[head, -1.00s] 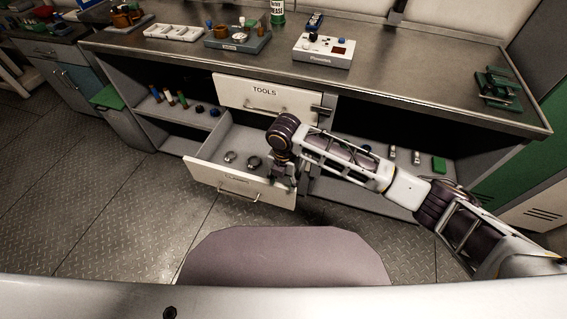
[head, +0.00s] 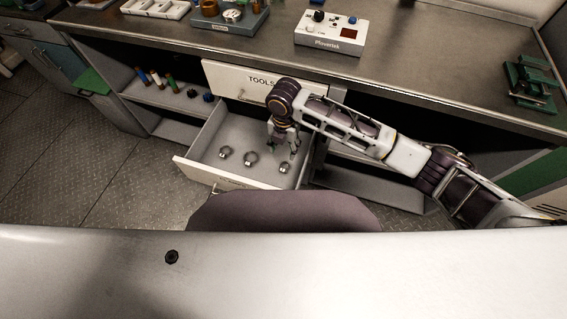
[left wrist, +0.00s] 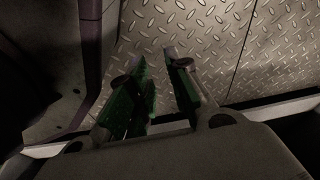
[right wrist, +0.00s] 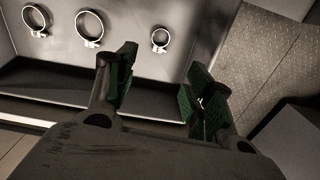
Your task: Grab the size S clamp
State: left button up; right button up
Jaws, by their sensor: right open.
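Three metal ring clamps lie in the open drawer (head: 213,138). The smallest clamp (head: 285,168) is at the right, near the drawer's right side; in the right wrist view it (right wrist: 160,47) is past the fingers. The largest clamp (head: 251,159) is in the middle, and another clamp (head: 225,153) is at the left. No size marks are readable. My right gripper (head: 283,150) is open and empty, pointing down above the drawer's right part, close to the smallest clamp but apart from it. My left gripper (left wrist: 158,75) is open and empty over the floor.
The shut TOOLS drawer (head: 225,81) is just above the open one, under the worktop (head: 430,70). A white Phovertek box (head: 330,38) stands on the worktop. Several small items lie on the left shelf (head: 150,93). The floor (head: 60,180) to the left is clear.

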pick_arm(q)
jog(key=shift+a, duration=0.25)
jog(key=shift+s, duration=0.15)
pick_arm(e)
notch_tip(320, 180, down, 7)
jog(key=shift+f+b, duration=0.15)
jog(key=shift+b, duration=0.5)
jog(key=shift+f, duration=0.55)
pick_arm(q)
jog(key=w+d+r, duration=0.2)
jog(key=w+r, duration=0.1)
jog(key=shift+d+r, duration=0.15)
jog(key=shift+d, duration=0.25)
jog(key=shift+s, duration=0.15)
